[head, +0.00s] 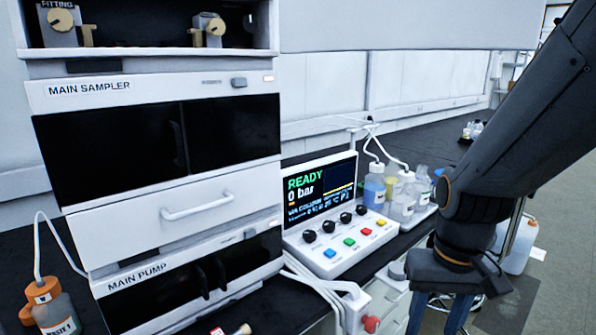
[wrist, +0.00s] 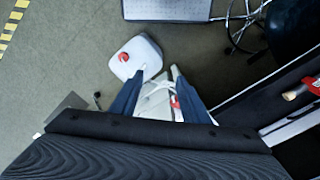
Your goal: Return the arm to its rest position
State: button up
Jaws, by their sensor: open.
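My arm (head: 520,120) comes down from the upper right in the head view. My gripper (head: 438,312) hangs at its lower end, pointing down, beside the front right of the bench. Its two blue fingers run down to the bottom edge of that view, where their tips are cut off. In the wrist view my gripper (wrist: 159,72) shows both fingers spread apart. It is open, and nothing is held between them. White cabinet or drawer parts and a small red item show beyond the gap.
The stack with main sampler (head: 160,150) and main pump (head: 190,285) stands left. A control panel (head: 330,258) and bottle tray (head: 418,222) sit on the dark bench. A red-knobbed valve (head: 370,322) is near my gripper. A white jug (wrist: 150,50) stands on the floor.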

jog(key=a+r+t+p, duration=0.1)
jog(key=a+r+p, duration=0.1)
jog(key=r+p, duration=0.7)
jog(key=a+r+n+p, duration=0.1)
jog(key=r+p, duration=0.8)
jog(key=p, duration=0.2)
jog(key=shift+s+a+t, duration=0.35)
jog(key=shift+a+t, duration=0.05)
